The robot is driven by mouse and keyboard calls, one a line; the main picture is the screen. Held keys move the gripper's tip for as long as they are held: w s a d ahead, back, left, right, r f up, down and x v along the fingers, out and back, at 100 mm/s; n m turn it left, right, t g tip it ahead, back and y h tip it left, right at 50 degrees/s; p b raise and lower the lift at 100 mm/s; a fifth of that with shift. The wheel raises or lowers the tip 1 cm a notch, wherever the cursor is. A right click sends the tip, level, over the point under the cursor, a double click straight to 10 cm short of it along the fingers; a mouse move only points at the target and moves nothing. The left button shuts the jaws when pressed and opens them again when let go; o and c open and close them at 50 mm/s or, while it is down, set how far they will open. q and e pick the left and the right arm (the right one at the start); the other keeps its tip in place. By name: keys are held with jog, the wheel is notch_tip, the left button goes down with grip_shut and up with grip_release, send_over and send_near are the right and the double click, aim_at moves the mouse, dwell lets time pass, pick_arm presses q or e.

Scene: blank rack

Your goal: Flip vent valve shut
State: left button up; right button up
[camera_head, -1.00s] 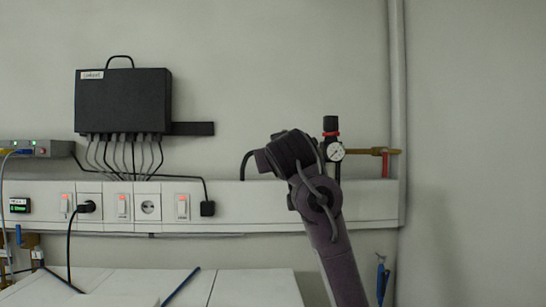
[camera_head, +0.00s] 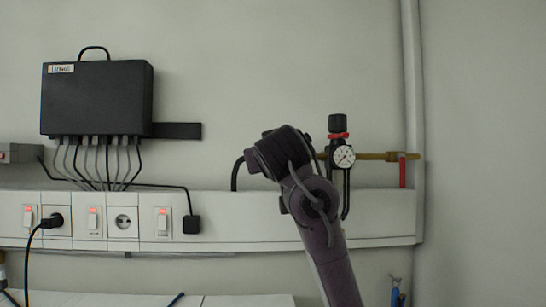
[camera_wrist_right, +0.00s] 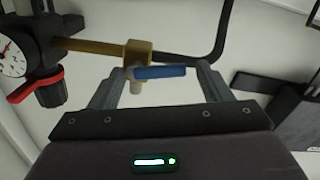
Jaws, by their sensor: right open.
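A valve with a brass body (camera_wrist_right: 139,56) and a blue lever (camera_wrist_right: 160,72) sits on a brass pipe in the right wrist view. The lever points right, roughly in line with the pipe. My right gripper (camera_wrist_right: 163,78) is open, one finger on each side of the lever; I cannot tell whether either touches it. In the head view my right arm hides this valve and the gripper. A second lever, red (camera_head: 402,170), hangs down at the pipe's right end. I cannot tell from labels which is the vent valve. My left gripper is not in view.
A regulator with a black knob (camera_head: 337,123), red ring and round gauge (camera_head: 343,156) stands just right of my arm. A black box (camera_head: 97,97) with several cables hangs at the left above a white socket rail (camera_head: 260,206). A vertical pipe (camera_head: 412,110) runs at the right.

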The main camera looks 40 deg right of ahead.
jog(key=shift+s+a+r, duration=0.2)
jog(key=shift+s+a, duration=0.15)
jog(key=shift+a, duration=0.05)
jog(key=shift+c, duration=0.7)
jog(key=shift+s+d, duration=0.1)
jog(key=shift+d, duration=0.05)
jog(key=c, duration=0.5)
jog(key=shift+m, duration=0.6)
jog(key=shift+c, duration=0.9)
jog(key=shift+r+m, duration=0.35)
jog(key=shift+m, duration=0.65)
jog(key=o, duration=0.6)
jog(key=shift+o, duration=1.1)
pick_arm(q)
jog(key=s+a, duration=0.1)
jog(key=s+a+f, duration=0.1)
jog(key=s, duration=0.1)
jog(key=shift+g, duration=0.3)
pick_arm(e)
jog(key=shift+w, duration=0.35)
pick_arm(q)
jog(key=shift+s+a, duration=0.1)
pick_arm(e)
jog(key=shift+s, duration=0.2)
